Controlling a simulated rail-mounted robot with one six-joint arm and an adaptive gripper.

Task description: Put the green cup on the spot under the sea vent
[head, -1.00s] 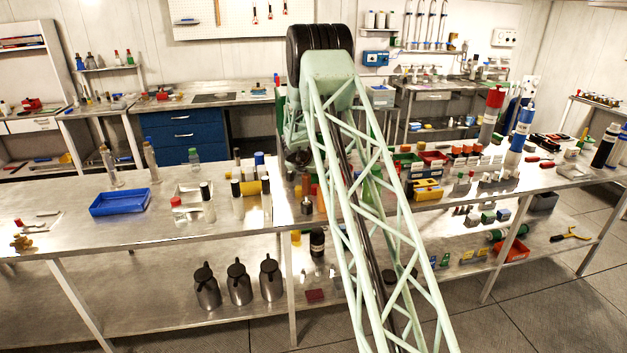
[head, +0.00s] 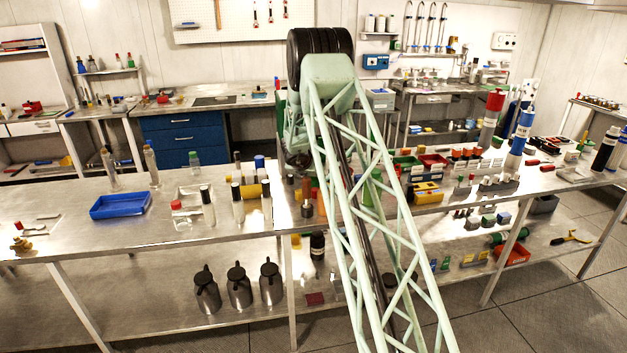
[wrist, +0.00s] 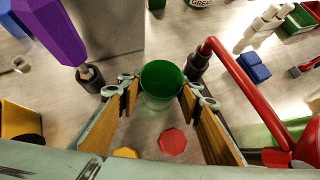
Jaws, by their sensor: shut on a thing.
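The green cup (wrist: 161,78) is in the wrist view, upper middle, between the two wood-faced fingers of my gripper (wrist: 160,92). My gripper is shut on it. Its rim is seen from above, and its lower wall looks pale and see-through. A red eight-sided spot (wrist: 172,141) lies on the metal surface below the cup in the picture, apart from it. A yellow spot (wrist: 125,152) shows partly beside the left finger. I cannot tell which fitting is the sea vent. In the head view, my arm hides my gripper.
A purple bar (wrist: 52,30) with a dark tip stands left of the cup. A red bent pipe (wrist: 240,80) with a dark end is close on the right. Blue blocks (wrist: 254,68) lie beyond it. The metal bench (head: 90,235) is crowded near my arm.

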